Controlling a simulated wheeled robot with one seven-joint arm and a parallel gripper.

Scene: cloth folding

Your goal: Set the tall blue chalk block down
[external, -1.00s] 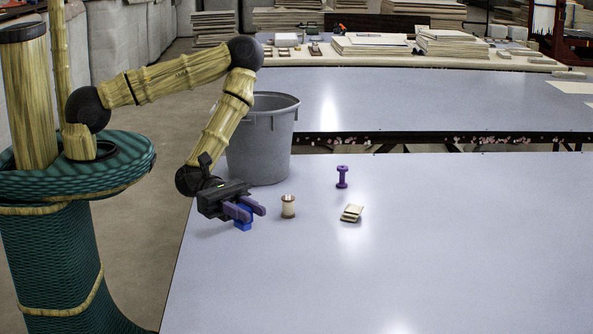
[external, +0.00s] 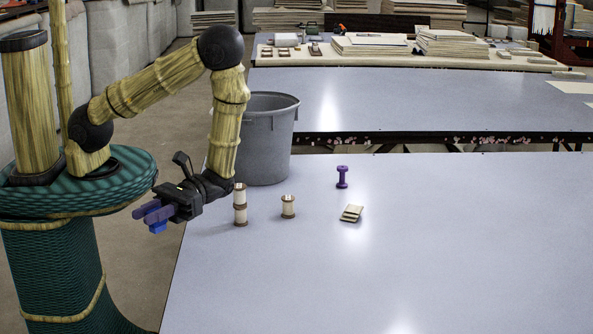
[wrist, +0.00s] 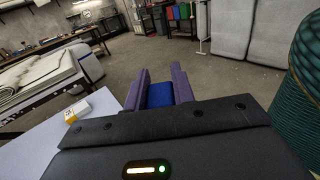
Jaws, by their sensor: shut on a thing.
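My gripper (external: 150,214) is shut on the tall blue chalk block (external: 157,228). In the external view the gripper points left, out past the table's left edge, and the lower part of the block shows below the fingers. In the wrist view the blue block (wrist: 160,94) sits between the two purple fingers (wrist: 158,88), with bare floor beyond it. The block is held in the air and touches nothing but the fingers as far as I can see.
On the table (external: 420,240) stand a tall spool (external: 240,206), a short spool (external: 288,207) and a purple spool (external: 342,177). A grey bin (external: 265,135) stands behind. The table's front and right are clear.

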